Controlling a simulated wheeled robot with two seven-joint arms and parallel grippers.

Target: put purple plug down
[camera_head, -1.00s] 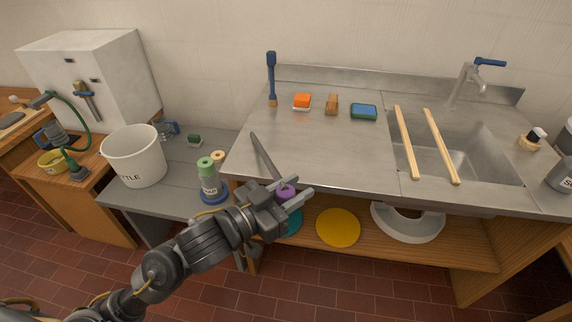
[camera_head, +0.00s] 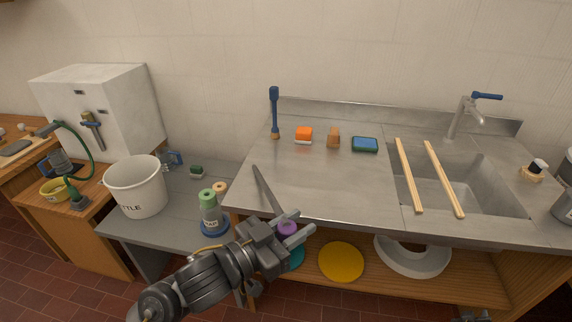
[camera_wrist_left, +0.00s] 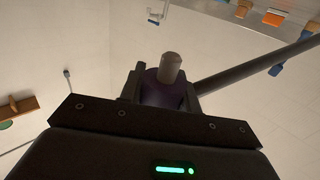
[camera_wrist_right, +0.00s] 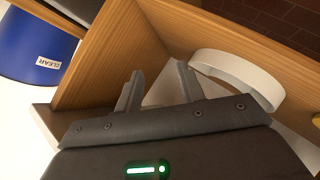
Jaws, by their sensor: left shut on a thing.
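The purple plug (camera_head: 287,228) is between the fingers of my left gripper (camera_head: 298,230), at the front edge of the steel counter. In the left wrist view the purple plug (camera_wrist_left: 165,92) sits between the shut jaws, with a pale grey stub (camera_wrist_left: 170,67) on it. Whether it touches the counter cannot be told. My right gripper (camera_wrist_right: 157,88) has its fingers apart and empty in the right wrist view, near wooden shelf panels. Only a small grey part, probably of it, shows at the head view's bottom right edge.
A yellow disc (camera_head: 341,262) and white ring (camera_head: 412,255) lie on the shelf below. A white bucket (camera_head: 137,186) stands left.

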